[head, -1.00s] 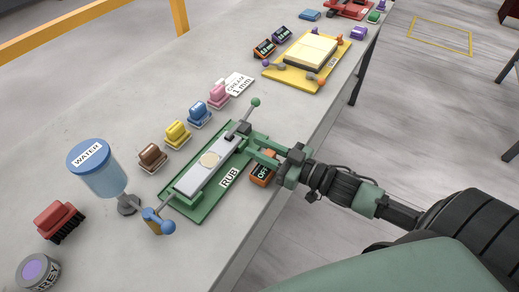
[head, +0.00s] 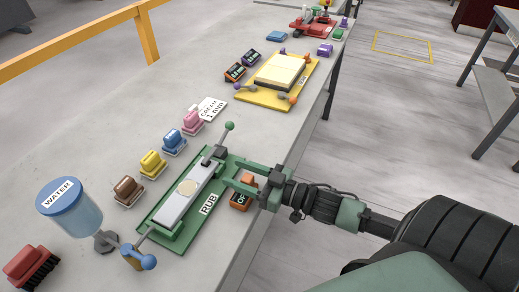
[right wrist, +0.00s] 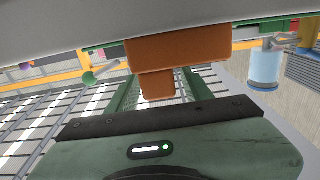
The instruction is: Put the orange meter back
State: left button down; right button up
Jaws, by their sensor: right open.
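The orange meter (head: 241,200) with a dark display stands at the near edge of the stone slab, beside the green RUB board (head: 178,237). Its lettering is only partly readable. My right gripper (head: 240,176) is open at the meter, with its two green fingers reaching over the slab edge. An orange upper part of the meter shows between the fingers. In the right wrist view the orange meter (right wrist: 178,52) has a wide body and a narrower part between the spread fingers (right wrist: 162,95). I cannot tell whether either finger touches it. My left gripper is out of view.
The RUB board carries a grey bar with a pale disc and levers with green and blue balls. A yellow board (head: 249,98) with two dark meters (head: 236,72) behind it lies farther back. Colored blocks, a WATER jar (head: 75,210) and a red brush (head: 30,268) line the left.

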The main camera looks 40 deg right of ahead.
jog(key=v, duration=1.1)
jog(key=s+d+f+m+g+h, duration=0.15)
jog(key=d+f+h, duration=0.3)
jog(key=f, duration=0.55)
jog(key=d+f+m+g+h, duration=0.1)
jog(key=d+f+m+h, duration=0.15)
jog(key=d+f, duration=0.55)
jog(key=s+f+g+h, duration=0.1)
jog(key=s+f, duration=0.2)
jog(key=f, duration=0.5)
jog(key=s+f+g+h, duration=0.1)
jog(key=s+f+g, duration=0.15)
jog(key=f, duration=0.55)
jog(key=s+a+f+g, duration=0.8)
jog(key=s+a+f, duration=1)
jog(key=s+f, duration=0.3)
jog(key=shift+s+n+g, duration=0.3)
jog(key=shift+s, duration=0.45)
